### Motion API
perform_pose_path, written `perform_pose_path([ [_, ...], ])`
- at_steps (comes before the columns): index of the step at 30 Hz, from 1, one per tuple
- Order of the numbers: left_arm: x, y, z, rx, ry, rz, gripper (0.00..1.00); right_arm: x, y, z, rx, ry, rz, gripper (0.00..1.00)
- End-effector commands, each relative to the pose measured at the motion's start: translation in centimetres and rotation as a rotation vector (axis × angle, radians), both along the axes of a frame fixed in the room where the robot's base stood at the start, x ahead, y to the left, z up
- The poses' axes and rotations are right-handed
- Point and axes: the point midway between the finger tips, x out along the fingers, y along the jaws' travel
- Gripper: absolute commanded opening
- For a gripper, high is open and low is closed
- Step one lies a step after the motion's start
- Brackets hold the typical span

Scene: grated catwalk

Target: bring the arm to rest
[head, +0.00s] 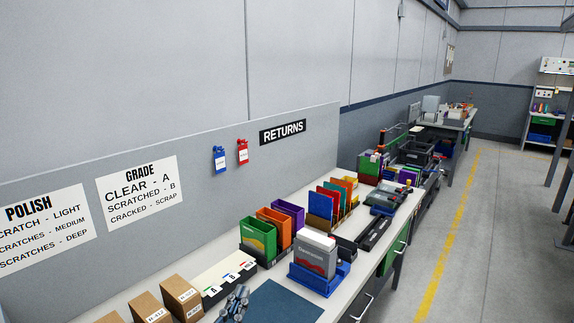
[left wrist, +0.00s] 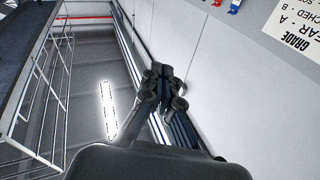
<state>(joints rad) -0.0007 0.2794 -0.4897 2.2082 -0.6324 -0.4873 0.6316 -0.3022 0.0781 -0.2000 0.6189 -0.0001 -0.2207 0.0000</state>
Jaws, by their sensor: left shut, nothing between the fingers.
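My left gripper (head: 236,302) shows at the bottom edge of the head view, in front of the white bench top, near a dark blue mat. In the left wrist view the left gripper (left wrist: 163,84) points away from the camera, its two dark fingers together with nothing between them. Most of the left arm is outside the head view. My right gripper is in neither view.
A grey panel backs the bench. The aisle (head: 480,250) at right is clear.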

Motion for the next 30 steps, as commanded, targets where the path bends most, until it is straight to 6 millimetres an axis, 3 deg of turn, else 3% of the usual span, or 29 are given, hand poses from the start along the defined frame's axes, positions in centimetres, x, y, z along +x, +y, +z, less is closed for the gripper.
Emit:
perform_pose_path([
  [1,-0.7,2.4,-3.2,-0.009,0.134,0.083,0.00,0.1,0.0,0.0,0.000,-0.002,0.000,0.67],
  [3,-2.1,5.2,-7.6,0.001,0.318,0.174,0.00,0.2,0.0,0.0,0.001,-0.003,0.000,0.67],
  [6,-5.8,8.2,-13.5,0.029,0.581,0.255,0.00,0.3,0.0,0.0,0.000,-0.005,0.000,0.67],
  [9,-9.8,9.9,-17.8,0.065,0.798,0.284,0.00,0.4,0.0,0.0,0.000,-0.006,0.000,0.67],
  [15,-17.2,11.3,-22.7,0.122,1.112,0.267,0.00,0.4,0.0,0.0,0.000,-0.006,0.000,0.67],
  [23,-25.6,11.7,-25.6,0.180,1.409,0.187,0.00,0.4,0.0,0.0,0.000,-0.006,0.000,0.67],
  [30,-24.4,11.5,-33.6,0.192,1.443,0.180,0.00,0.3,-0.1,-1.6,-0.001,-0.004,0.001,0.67],
])
